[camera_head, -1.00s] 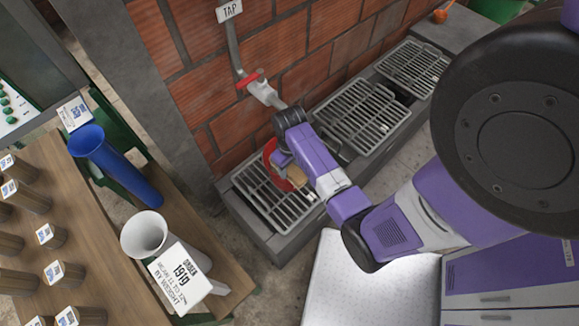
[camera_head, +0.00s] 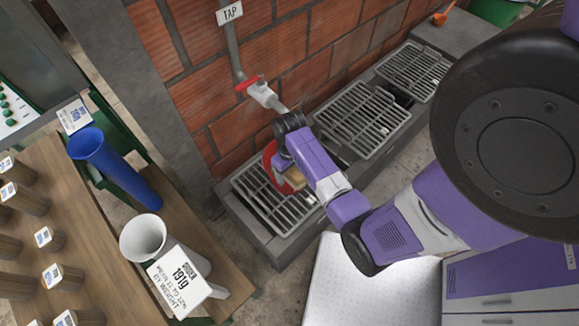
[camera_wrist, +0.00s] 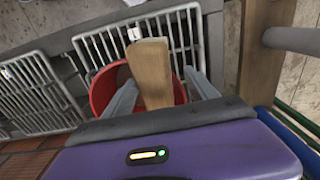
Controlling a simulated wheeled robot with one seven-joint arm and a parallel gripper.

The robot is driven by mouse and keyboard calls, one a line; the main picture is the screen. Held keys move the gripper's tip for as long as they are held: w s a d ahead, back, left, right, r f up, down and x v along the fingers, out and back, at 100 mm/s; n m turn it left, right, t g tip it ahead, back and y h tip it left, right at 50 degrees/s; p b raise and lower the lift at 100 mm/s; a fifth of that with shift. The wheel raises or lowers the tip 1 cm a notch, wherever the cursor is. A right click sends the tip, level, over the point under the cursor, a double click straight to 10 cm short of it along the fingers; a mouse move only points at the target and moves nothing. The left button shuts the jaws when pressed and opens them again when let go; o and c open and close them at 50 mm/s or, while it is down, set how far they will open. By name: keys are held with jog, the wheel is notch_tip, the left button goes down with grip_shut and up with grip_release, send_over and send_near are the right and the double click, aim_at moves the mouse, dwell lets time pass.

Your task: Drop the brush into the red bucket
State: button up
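The red bucket (camera_head: 270,158) sits on a metal grate under the tap, mostly hidden by my arm in the head view. Its red rim (camera_wrist: 103,92) shows in the wrist view, below my fingers. The wooden brush (camera_wrist: 151,72) stands between my two fingers, over the bucket opening; its pale wood also shows in the head view (camera_head: 290,183). My gripper (camera_wrist: 160,78) has its fingers spread, with a gap visible between the brush and the right finger. The brush's lower end is hidden behind my gripper body, so I cannot tell what it rests on.
The tap (camera_head: 262,95) with a red handle juts from the brick wall close to my wrist. More metal grates (camera_head: 362,117) lie to the right. A wooden bench with a blue cone (camera_head: 90,145) and a white cone (camera_head: 143,238) stands at left.

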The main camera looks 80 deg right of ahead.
aim_at(290, 172)
notch_tip(290, 172, up, 13)
jog(key=s+a+f+n+t+h, duration=0.1)
jog(key=a+n+t+h, duration=0.4)
jog(key=a, duration=0.8)
jog(key=s+a+r+t+y, duration=0.1)
jog(key=s+a+r+t, duration=0.1)
jog(key=r, duration=0.5)
jog(key=s+a+r+n+t+y, duration=0.1)
jog(key=s+a+r+t+y, duration=0.1)
jog(key=a+r+t, duration=0.2)
jog(key=s+a+r+t+y, duration=0.2)
jog(key=a+r, duration=0.5)
jog(key=r, duration=0.4)
jog(key=shift+s+a+t, duration=0.2)
jog(key=shift+s+t, duration=0.35)
jog(key=shift+t, duration=0.45)
